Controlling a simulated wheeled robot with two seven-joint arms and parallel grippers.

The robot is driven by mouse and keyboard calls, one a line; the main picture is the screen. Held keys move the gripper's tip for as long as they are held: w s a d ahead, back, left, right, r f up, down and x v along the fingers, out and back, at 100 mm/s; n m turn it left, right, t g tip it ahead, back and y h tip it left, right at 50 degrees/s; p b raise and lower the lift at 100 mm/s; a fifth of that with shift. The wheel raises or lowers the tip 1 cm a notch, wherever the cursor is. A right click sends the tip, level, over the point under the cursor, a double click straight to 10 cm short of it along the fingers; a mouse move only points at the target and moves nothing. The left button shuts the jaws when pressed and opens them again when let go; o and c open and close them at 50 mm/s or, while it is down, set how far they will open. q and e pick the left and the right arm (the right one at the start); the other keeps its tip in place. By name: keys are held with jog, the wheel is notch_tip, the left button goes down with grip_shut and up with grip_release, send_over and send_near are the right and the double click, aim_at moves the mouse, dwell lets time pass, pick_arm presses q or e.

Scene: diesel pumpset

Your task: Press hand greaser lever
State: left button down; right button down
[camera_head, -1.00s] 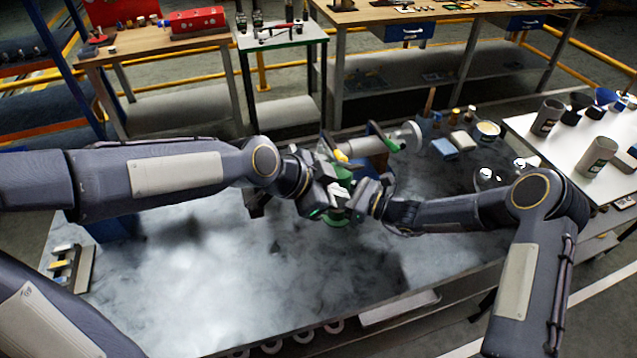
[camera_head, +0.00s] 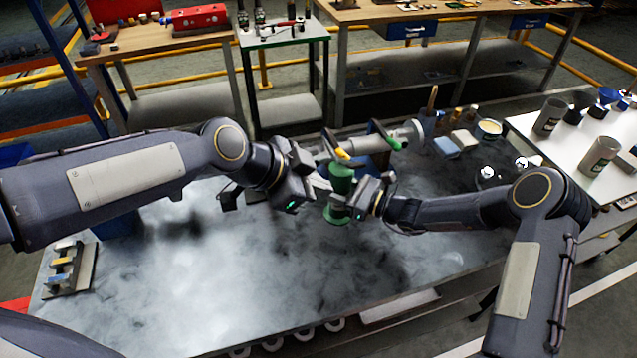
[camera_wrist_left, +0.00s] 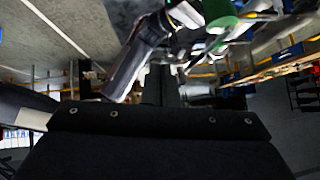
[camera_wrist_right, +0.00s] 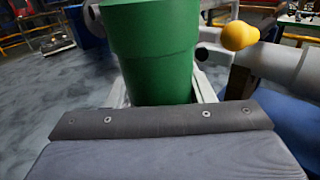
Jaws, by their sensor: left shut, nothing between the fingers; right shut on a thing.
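A green, stepped cylindrical body (camera_head: 341,182) stands over the table in the head view and fills the upper middle of the right wrist view (camera_wrist_right: 153,50). My right gripper (camera_head: 354,202) is shut on it from the right. Another green lever (camera_head: 384,134) is by a grey barrel (camera_head: 365,143). I cannot tell which is the greaser lever. My left gripper (camera_head: 312,182) is shut and empty, left of the green body. Its fingertips are hard to make out.
The grey work table (camera_head: 200,290) is mostly clear in front. A small rack (camera_head: 70,270) sits at its left end. Tins, a brush and blocks (camera_head: 455,142) stand at the back right. A white table (camera_head: 555,150) with grey cups is at the right.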

pick_arm(q)
jog(key=n+g+h, duration=0.2)
jog(key=g, duration=0.1)
send_near(358, 165)
jog(key=r, duration=0.2)
jog(key=w+a+r+n+g+h, duration=0.1)
jog(key=w+a+r+n+g, duration=0.1)
jog(key=w+a+r+g, duration=0.1)
jog(key=shift+w+a, duration=0.9)
jog(key=shift+d+r, duration=0.1)
jog(key=x, duration=0.4)
jog(key=s+a+f+x, duration=0.1)
jog(key=x, duration=0.3)
jog(key=s+x, duration=0.1)
jog(key=x, duration=0.3)
jog(key=shift+f, duration=0.5)
jog(key=shift+s, duration=0.1)
